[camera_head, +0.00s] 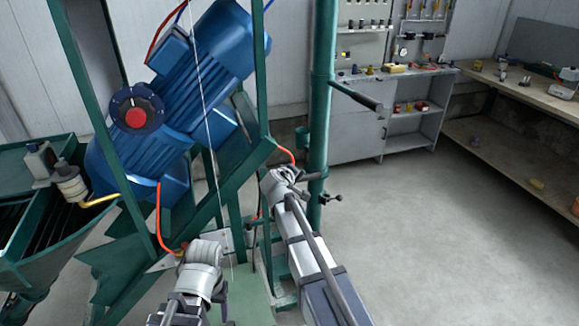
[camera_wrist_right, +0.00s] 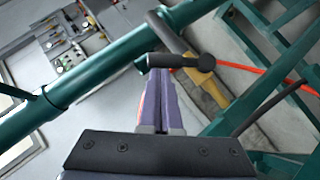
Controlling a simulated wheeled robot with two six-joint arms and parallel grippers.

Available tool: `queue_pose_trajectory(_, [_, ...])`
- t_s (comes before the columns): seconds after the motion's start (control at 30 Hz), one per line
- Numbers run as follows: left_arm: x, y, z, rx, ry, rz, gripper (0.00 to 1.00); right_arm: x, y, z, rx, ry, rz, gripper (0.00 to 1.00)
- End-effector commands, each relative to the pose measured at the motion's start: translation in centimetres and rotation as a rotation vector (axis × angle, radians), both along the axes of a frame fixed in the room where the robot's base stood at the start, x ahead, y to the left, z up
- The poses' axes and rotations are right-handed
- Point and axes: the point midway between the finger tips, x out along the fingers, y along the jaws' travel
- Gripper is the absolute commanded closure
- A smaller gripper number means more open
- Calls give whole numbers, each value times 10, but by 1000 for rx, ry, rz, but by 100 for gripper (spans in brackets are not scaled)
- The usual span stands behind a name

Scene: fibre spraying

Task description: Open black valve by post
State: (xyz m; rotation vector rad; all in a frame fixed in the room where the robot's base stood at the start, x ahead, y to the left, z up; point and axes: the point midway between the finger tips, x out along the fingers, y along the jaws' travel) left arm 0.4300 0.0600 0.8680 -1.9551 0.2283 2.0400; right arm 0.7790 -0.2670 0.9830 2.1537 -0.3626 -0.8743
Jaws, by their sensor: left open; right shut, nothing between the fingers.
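A black valve handle (camera_wrist_right: 180,61) with a rounded end shows in the right wrist view, just beyond my right gripper's fingertips. My right gripper (camera_wrist_right: 161,78) is shut and empty, its tips close below the handle; I cannot tell whether they touch. In the head view a small black valve (camera_head: 331,198) sits low beside the green post (camera_head: 320,110). My right arm stands just left of it, and its gripper is not clear there. My left gripper (camera_head: 196,310) is open and empty at the bottom, far from the valve and partly cut off.
A blue motor (camera_head: 205,80) with a red-buttoned dial (camera_head: 137,115) sits on a green frame at left. A dark bar (camera_head: 355,97) juts from the post. Orange hoses (camera_head: 161,225) hang nearby. The floor (camera_head: 430,230) at right is clear, before a workbench (camera_head: 520,95).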

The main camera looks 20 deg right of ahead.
Motion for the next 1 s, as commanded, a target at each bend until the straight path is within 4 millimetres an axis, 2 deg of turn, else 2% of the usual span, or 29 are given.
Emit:
queue_pose_trajectory(0.03, [0,0,10,0,0,0,34,0,-6,5,47,1,-3,100])
queue_pose_trajectory(0.23, [0,0,23,0,0,0,34,1,-20,-1,235,7,-4,100])
queue_pose_trajectory(0.63, [0,0,28,0,0,0,34,2,-42,-19,589,19,-4,100])
queue_pose_trajectory(1.0, [0,0,31,0,0,0,34,1,-39,-16,591,20,-1,100])
